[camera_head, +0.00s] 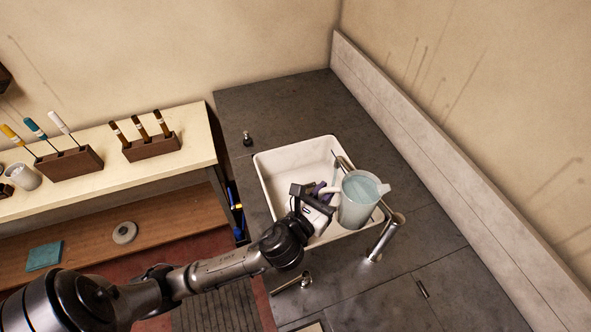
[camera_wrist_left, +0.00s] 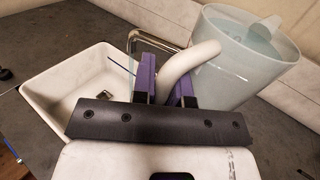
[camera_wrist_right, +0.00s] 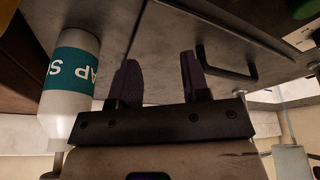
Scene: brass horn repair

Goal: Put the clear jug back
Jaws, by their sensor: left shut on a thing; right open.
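The clear jug (camera_head: 357,208) is a pale bluish, translucent vessel with a spout and a white handle. It is above the right part of the white sink basin (camera_head: 283,168), beside the tap. My left gripper (camera_head: 322,192) is shut on the jug's handle. In the left wrist view, the purple fingers (camera_wrist_left: 165,78) are around the handle (camera_wrist_left: 196,58), and the jug body (camera_wrist_left: 235,60) is to their right, slightly tilted in the picture. My right gripper (camera_wrist_right: 158,78) is open and empty in the right wrist view; the head view does not show it.
A metal tap (camera_head: 384,238) stands by the basin's front right. A bench (camera_head: 110,185) at the left holds tool racks (camera_head: 150,146) and a white mug (camera_head: 24,177). The dark counter (camera_head: 290,103) behind the basin is mostly clear. A soap bottle (camera_wrist_right: 72,85) is left of my right gripper.

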